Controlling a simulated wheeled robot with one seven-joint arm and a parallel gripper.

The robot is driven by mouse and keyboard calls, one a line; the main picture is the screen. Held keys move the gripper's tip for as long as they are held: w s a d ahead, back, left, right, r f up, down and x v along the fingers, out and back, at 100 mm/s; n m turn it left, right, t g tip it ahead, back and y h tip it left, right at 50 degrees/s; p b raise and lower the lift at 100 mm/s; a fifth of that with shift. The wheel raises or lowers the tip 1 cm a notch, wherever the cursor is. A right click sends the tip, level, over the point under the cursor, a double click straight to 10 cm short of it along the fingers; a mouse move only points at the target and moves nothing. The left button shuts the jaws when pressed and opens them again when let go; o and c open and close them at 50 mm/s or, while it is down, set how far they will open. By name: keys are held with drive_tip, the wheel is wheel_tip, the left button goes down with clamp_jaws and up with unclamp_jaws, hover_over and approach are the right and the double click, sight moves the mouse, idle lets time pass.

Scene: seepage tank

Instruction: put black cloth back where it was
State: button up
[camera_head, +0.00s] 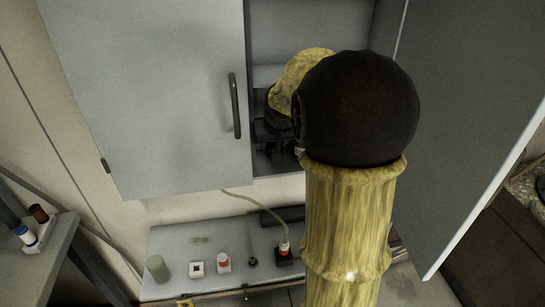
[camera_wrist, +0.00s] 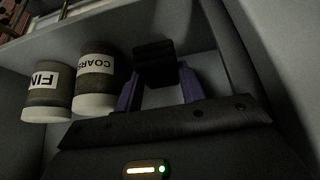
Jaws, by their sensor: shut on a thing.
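In the wrist view my gripper (camera_wrist: 159,78) is shut on the black cloth (camera_wrist: 153,53), a dark folded block between its two purple fingers. The cloth is held in front of a pale surface inside the cabinet. Whether it touches that surface I cannot tell. In the head view my arm reaches into the open wall cabinet (camera_head: 268,22) and hides most of the gripper and the cloth.
Two jars stand left of the fingers, labelled FIN (camera_wrist: 47,80) and COARS (camera_wrist: 94,66); the labels are cut off. The left cabinet door (camera_head: 160,90) and right door (camera_head: 465,110) flank my arm. Below is a bench (camera_head: 180,240) with small items.

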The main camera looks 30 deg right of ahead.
drive_tip(key=shift+f, duration=0.1)
wheel_tip(320, 180, down, 4)
drive_tip(key=b, duration=0.3)
drive_tip(key=shift+w+d, duration=0.1)
drive_tip(key=shift+d, duration=0.05)
drive_tip(key=shift+w, duration=0.15)
